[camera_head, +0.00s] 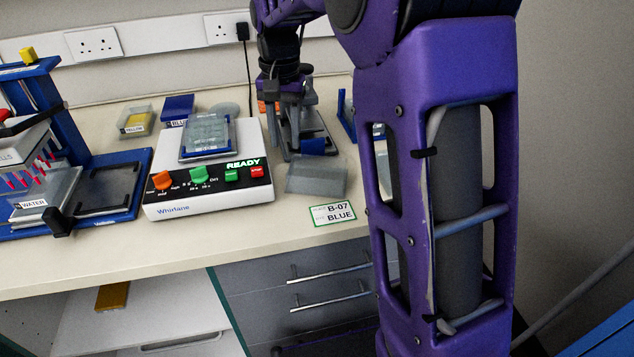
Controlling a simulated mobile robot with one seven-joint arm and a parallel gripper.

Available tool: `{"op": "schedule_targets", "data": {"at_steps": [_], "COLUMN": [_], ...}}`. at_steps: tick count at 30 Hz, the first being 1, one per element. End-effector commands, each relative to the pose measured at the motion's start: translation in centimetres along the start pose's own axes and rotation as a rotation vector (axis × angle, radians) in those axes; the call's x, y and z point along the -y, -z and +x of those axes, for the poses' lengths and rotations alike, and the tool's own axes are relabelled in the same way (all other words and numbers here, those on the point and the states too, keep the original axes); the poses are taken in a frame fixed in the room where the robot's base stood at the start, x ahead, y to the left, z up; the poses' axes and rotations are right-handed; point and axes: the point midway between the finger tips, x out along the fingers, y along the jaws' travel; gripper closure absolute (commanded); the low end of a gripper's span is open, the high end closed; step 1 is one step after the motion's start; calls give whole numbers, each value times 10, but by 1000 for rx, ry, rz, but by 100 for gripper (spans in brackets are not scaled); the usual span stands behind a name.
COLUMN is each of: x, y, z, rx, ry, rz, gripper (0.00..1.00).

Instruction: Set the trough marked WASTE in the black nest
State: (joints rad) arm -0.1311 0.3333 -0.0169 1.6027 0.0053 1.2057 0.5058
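I cannot read WASTE on any trough. A translucent grey trough-like box (316,178) lies on the bench right of the shaker, just in front of my gripper (300,148); no label shows on it. My gripper points down above the bench behind that box. A small blue piece (313,147) shows at its fingertips, but I cannot tell whether it is held. A black, frame-like nest (108,196) is on the blue base of the pipetting stand at left and looks empty. Left of it is a clear trough marked WATER (30,205).
A white Whirlane shaker (215,201) reading READY carries a clear plate (206,137). Behind it are a trough marked YELLOW (136,121) and a blue-topped one (178,107). A B-07 BLUE card (333,214) lies near the bench edge. My purple arm hides the right side.

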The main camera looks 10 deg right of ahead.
Motion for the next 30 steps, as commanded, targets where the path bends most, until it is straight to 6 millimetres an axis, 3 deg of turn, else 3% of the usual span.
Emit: {"op": "schedule_targets", "data": {"at_steps": [8,18,25,30], "x": [-1,-5,-5,-5], "y": [1,4,5,5], "z": [18,62,63,63], "rx": [2,1,0,0], "ry": [0,0,0,0], "rz": [1,0,0,0], "gripper": [61,61,61,92]}}
